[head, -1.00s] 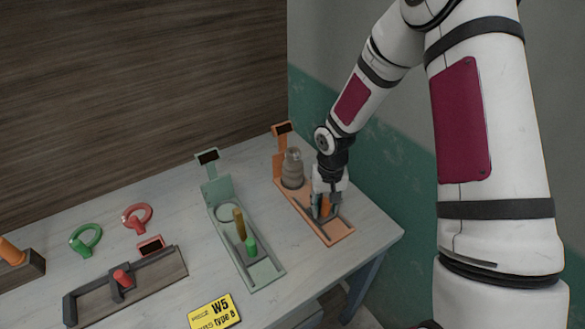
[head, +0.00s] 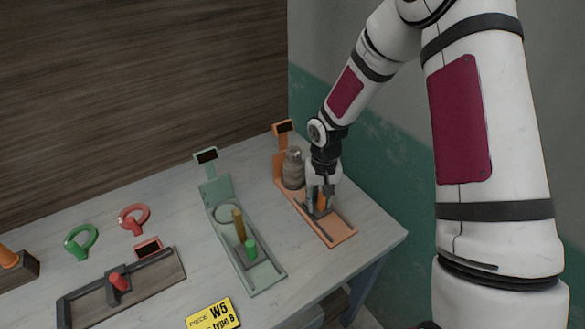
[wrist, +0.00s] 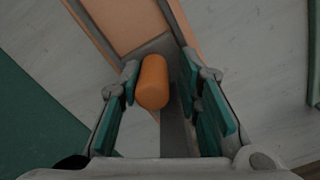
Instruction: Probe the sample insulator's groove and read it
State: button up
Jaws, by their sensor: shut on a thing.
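The sample insulator (head: 293,168), a grey-brown ribbed piece, stands upright at the back of the orange gauge (head: 339,234). My gripper (head: 319,206) is low over this gauge, in front of the insulator. It is shut on the gauge's orange handle (wrist: 152,82), which sits between the fingers in the wrist view. A dark slide under the handle is partly hidden by the fingers. Whether its tip touches the insulator's groove cannot be told. The gauge's dark display (head: 283,127) is raised at the back, and no reading is legible.
A green gauge (head: 264,279) with a green handle stands just left, its round seat empty. Further left are a dark fixture with a red handle (head: 118,281), a green ring (head: 80,241) and a red ring (head: 134,217). A yellow card (head: 213,316) reads "W5" and "type B".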

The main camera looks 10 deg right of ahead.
aim_at(315, 189)
jog(key=shift+w+a+b, duration=0.15)
jog(key=shift+w+b, duration=0.75)
jog(key=shift+w, duration=1.05)
jog(key=shift+w+a+r+b, duration=0.15)
jog(key=shift+w+b, duration=0.15)
jog(key=shift+w, duration=0.2)
dwell(0.8)
dwell(0.8)
jog(key=shift+s+d+p, duration=0.4)
jog(key=shift+s+p, duration=0.2)
jog(key=shift+s, duration=0.4)
jog(key=shift+s+d+p, duration=0.35)
jog(key=shift+s+p, duration=0.2)
jog(key=shift+s, duration=0.4)
jog(key=shift+s+d+p, duration=0.4)
jog(key=shift+s+p, duration=0.2)
jog(key=shift+s, duration=0.4)
jog(key=shift+s+d+p, duration=0.25)
jog(key=shift+s+p, duration=0.05)
jog(key=shift+s, duration=0.25)
jog(key=o, duration=1.8)
jog(key=shift+s, duration=0.1)
jog(key=shift+o, duration=0.2)
jog(key=shift+a, duration=0.1)
jog(key=shift+s+a, duration=0.1)
